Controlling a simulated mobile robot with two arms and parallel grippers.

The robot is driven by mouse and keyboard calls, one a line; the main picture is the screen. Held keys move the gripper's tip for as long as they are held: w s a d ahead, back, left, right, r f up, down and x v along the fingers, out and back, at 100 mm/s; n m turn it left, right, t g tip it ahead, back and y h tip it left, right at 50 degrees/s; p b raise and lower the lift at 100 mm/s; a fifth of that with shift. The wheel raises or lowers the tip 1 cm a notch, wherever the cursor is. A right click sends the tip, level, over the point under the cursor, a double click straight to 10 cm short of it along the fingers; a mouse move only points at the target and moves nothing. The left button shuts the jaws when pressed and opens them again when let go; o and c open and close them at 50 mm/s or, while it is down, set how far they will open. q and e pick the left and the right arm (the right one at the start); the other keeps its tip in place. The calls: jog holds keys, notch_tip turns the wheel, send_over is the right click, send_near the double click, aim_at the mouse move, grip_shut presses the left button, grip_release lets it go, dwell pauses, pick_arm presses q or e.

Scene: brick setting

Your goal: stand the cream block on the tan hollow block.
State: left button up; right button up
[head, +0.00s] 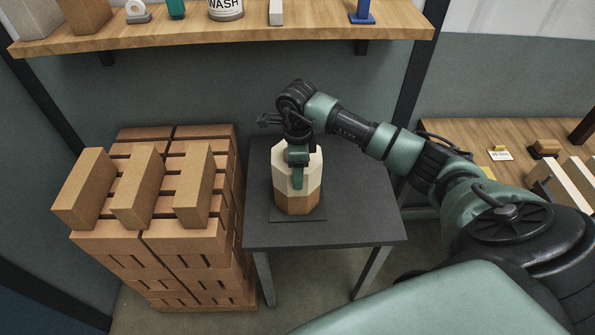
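The cream block (313,175) is a pale, many-sided block. It stands upright directly above the tan hollow block (296,204), with no gap visible between them. The tan hollow block rests on a thin dark plate (315,214) on the small dark table; its opening is hidden. My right gripper (297,174) points down at the cream block, with a green finger overlapping its near side. The other finger is not clear, so I cannot tell whether the gripper is shut on the block. My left gripper is not in view.
The dark table (367,218) is clear right of the plate. Stacked bricks (150,245), with several bricks standing on top, are close at its left. A wooden shelf (300,33) with items is above at the back. A wooden bench (467,136) stands right.

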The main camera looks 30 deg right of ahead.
notch_tip(320, 180, up, 10)
jog(key=b, duration=0.3)
jog(key=shift+w+r, duration=0.1)
jog(key=shift+r, duration=0.65)
